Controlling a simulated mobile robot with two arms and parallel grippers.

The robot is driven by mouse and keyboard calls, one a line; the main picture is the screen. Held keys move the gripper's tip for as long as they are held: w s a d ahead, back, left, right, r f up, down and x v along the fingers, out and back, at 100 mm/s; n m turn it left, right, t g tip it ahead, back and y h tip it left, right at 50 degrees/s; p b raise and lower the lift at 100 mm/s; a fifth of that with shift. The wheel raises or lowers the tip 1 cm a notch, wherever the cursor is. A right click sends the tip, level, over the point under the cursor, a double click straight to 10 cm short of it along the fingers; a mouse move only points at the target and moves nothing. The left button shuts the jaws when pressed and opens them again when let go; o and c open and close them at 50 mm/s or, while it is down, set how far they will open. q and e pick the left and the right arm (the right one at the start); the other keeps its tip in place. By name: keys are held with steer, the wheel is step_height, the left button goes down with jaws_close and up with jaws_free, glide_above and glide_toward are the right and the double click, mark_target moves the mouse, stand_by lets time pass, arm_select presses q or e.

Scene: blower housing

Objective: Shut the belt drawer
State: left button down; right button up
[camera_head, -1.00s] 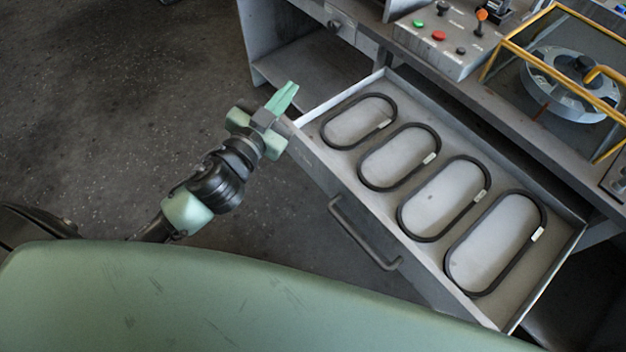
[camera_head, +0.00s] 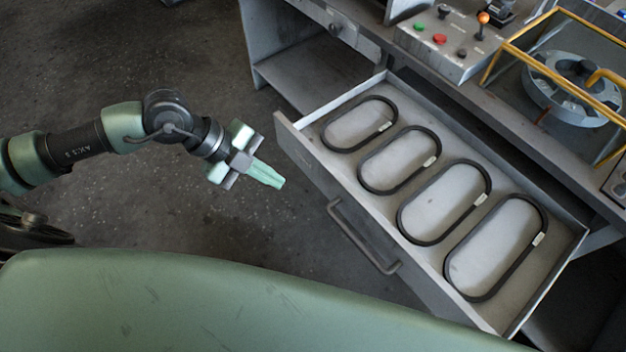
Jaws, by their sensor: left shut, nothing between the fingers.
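The belt drawer (camera_head: 318,173) is pulled well out from the grey bench. Several black oval belts, such as the nearest-left one (camera_head: 326,136), lie flat in a row inside it, each with a small white tag. A dark bar handle (camera_head: 362,236) runs along its front face. My left gripper (camera_head: 279,183) is shut and empty. It points right toward the drawer front, apart from it, left of the handle. My right gripper is not in view.
The bench carries a control box (camera_head: 452,50) with buttons and a lever, and a round blower housing (camera_head: 570,88) behind a yellow guard frame. An open shelf (camera_head: 305,75) sits left of the drawer. Bare floor lies in front of the drawer.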

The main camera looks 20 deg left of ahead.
arm_select(q)
steer(key=w+d+f, duration=0.1)
steer(key=d+f, duration=0.1)
steer(key=w+d+f+p, duration=0.1)
steer(key=w+d+f, duration=0.3)
steer(key=d, duration=0.1)
steer(key=shift+f, duration=0.25)
steer(key=shift+d, duration=0.1)
